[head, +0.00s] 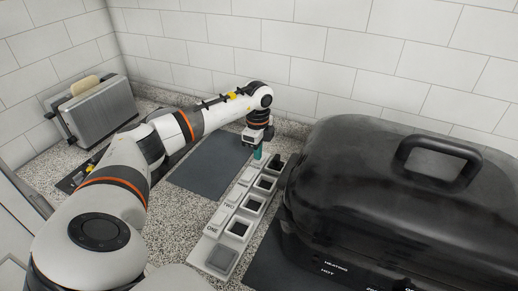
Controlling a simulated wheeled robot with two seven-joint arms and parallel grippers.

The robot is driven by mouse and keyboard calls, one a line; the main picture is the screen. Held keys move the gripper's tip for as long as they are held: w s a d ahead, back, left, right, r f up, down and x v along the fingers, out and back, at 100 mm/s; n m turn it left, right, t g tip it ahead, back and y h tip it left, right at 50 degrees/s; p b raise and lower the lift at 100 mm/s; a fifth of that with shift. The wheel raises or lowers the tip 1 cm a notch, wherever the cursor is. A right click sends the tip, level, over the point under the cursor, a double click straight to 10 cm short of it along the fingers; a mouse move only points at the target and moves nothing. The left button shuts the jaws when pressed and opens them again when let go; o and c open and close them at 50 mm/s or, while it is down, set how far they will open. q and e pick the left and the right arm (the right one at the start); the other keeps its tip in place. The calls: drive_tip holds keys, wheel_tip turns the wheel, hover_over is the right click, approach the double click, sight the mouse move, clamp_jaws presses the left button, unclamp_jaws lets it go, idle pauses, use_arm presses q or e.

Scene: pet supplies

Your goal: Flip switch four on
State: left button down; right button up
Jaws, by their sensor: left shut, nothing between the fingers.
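A long pale switch panel (228,238) lies on the counter, running from the front middle toward the back wall. It has a row of dark square openings, and the labels ONE and TWO are readable near its front end. Labels farther back are too small or hidden. My left gripper (258,154) reaches over from the left and points down at the panel's far end. Its teal fingers are shut and empty. They overlap the far part of the panel in view, and I cannot tell whether they touch a switch. Switch four's state cannot be made out. My right gripper is out of view.
A large black roaster (390,190) with a lid handle stands close along the panel's right side. A dark flat mat (208,172) lies left of the panel. A silver toaster (100,112) with bread stands at the back left. White tiled walls close the back.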

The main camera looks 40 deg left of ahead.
use_arm(q)
drive_tip(key=shift+f+b, duration=0.3)
drive_tip(key=shift+f, duration=0.35)
drive_tip(key=shift+r, duration=0.1)
wheel_tip(320, 180, up, 7)
drive_tip(key=p, duration=0.6)
idle(0.3)
idle(0.5)
